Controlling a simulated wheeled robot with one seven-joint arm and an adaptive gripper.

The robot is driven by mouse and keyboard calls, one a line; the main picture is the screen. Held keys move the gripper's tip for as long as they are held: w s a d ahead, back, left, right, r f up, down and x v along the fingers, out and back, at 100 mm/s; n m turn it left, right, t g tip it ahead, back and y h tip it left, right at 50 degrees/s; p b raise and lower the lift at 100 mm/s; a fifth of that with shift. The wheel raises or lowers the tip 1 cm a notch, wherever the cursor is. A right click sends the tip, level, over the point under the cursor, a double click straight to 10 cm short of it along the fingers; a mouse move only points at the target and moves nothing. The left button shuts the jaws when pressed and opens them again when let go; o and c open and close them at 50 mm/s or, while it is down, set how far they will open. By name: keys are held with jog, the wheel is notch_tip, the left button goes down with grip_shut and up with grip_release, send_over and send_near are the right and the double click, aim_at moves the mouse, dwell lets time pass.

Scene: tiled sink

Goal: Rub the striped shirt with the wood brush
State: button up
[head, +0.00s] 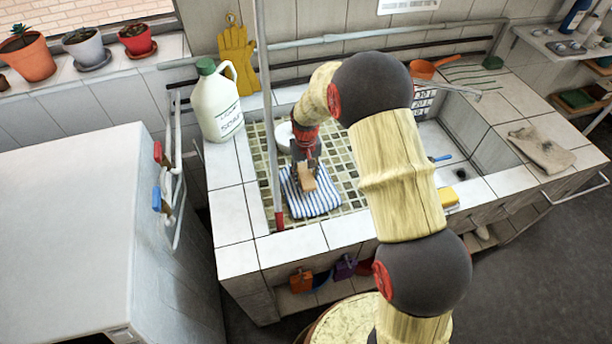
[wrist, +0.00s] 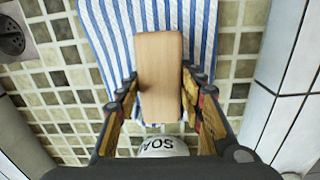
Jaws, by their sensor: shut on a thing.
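The striped shirt (head: 318,201) is a folded blue-and-white cloth lying on the small tiles of the sink floor. It also shows in the wrist view (wrist: 220,30), reaching past the top edge. The wood brush (wrist: 158,75) is a plain light-wood block between my fingers; in the head view the brush (head: 307,178) is small and over the shirt. My gripper (head: 303,174) is shut on the brush, with one finger on each side in the wrist view (wrist: 158,85). The brush's underside is hidden, so I cannot tell whether it touches the shirt.
A white soap jug (head: 217,103) stands on the sink's left rim. A red-tipped pole (head: 278,215) stands left of the shirt. A drain (wrist: 11,38) shows in the wrist view.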

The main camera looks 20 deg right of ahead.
jog(key=shift+w, duration=0.4)
notch_tip(320, 180, up, 4)
jog(key=shift+f+p, duration=0.1)
jog(key=shift+p, duration=0.8)
jog(key=shift+w+r+p, duration=0.2)
jog(key=shift+r+p, duration=0.3)
jog(key=shift+r, duration=0.15)
jog(key=shift+s+r+p, duration=0.15)
jog(key=shift+r+p, duration=0.9)
jog(key=shift+r, duration=0.65)
